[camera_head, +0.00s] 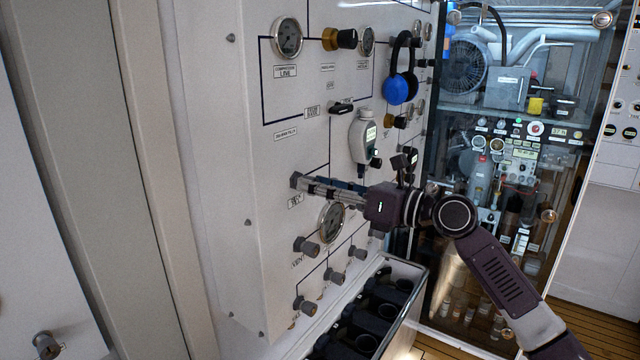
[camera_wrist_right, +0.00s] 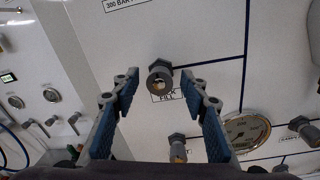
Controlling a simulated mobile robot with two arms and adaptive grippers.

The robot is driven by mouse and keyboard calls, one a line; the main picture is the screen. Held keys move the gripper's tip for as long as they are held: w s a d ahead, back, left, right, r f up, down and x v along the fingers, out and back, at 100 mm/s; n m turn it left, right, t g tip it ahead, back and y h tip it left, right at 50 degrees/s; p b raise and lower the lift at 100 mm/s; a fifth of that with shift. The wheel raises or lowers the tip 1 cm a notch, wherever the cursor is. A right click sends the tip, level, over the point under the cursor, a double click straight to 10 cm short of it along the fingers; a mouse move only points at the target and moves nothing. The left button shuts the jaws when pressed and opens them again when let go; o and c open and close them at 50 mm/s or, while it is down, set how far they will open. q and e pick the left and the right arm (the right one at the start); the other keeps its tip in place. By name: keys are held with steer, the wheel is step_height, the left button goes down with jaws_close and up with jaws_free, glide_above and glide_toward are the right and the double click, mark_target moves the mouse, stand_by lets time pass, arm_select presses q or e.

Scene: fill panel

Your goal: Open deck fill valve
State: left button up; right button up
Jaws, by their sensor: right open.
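The fill panel (camera_head: 240,150) is a large white wall panel. A small grey valve knob (camera_wrist_right: 160,79) with a label reading "FILL" below it is centred in the right wrist view. My right gripper (camera_wrist_right: 160,86) is open, with one blue-padded finger on each side of this knob and visible gaps to both. In the head view my right gripper (camera_head: 303,185) reaches left to the panel, its fingertips at the knob (camera_head: 295,180). Whether the fingers reach past the knob's face is hard to tell. My left gripper is not in view.
A round gauge (camera_head: 331,222) and several similar grey knobs, such as one marked "VENT" (camera_head: 306,247), sit below. A rack of black cylinders (camera_head: 372,310) stands below the panel.

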steer(key=c, duration=0.6)
jaws_close()
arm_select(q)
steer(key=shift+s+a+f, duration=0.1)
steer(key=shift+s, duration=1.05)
